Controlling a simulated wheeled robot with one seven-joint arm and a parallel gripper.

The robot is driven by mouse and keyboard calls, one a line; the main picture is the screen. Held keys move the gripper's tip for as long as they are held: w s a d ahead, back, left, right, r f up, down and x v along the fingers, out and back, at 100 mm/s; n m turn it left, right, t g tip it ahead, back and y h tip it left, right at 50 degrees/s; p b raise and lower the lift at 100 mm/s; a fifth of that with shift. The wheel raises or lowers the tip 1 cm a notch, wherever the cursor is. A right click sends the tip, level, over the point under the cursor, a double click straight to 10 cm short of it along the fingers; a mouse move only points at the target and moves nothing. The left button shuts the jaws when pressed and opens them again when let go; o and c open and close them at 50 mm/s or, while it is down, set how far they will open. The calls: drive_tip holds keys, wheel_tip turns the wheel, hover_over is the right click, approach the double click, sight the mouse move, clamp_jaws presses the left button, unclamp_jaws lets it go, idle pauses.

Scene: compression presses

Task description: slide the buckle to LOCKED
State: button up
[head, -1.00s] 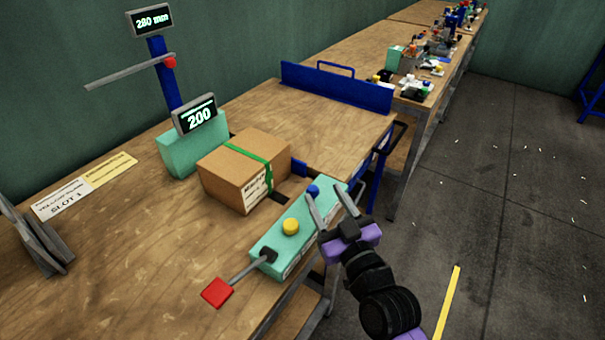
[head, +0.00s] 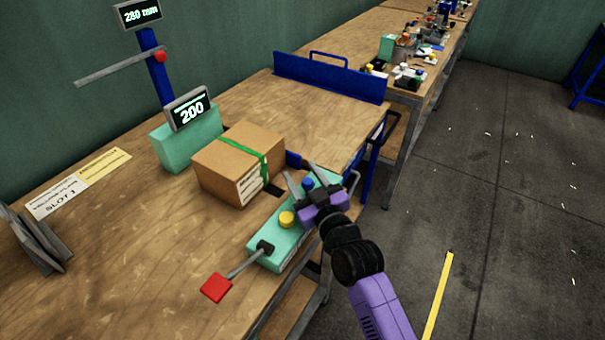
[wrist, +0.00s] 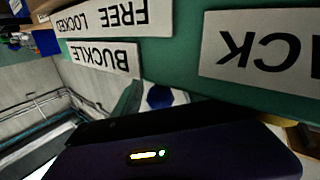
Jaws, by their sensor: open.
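The buckle control is a small blue knob (head: 308,184) on top of the teal control box (head: 268,250), at its far end. In the head view my gripper (head: 300,172) is open over that end, with the blue knob showing between its fingers. I cannot tell whether they touch it. In the wrist view a blue knob (wrist: 160,97) shows close in front of the gripper body. Upside-down labels reading BUCKLE (wrist: 103,56), LOCKED (wrist: 76,24) and FREE (wrist: 128,14) are on the teal face. I cannot tell which end the knob is at.
A yellow button (head: 286,219) and a lever with a red square end (head: 215,288) are on the same control box. A cardboard box (head: 228,165) with a green strap (head: 262,164) lies beside it. A teal unit (head: 172,148) displaying 200 stands behind. Open floor lies right.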

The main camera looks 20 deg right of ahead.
drive_tip(key=shift+c, duration=0.4)
clamp_jaws()
idle(1.1)
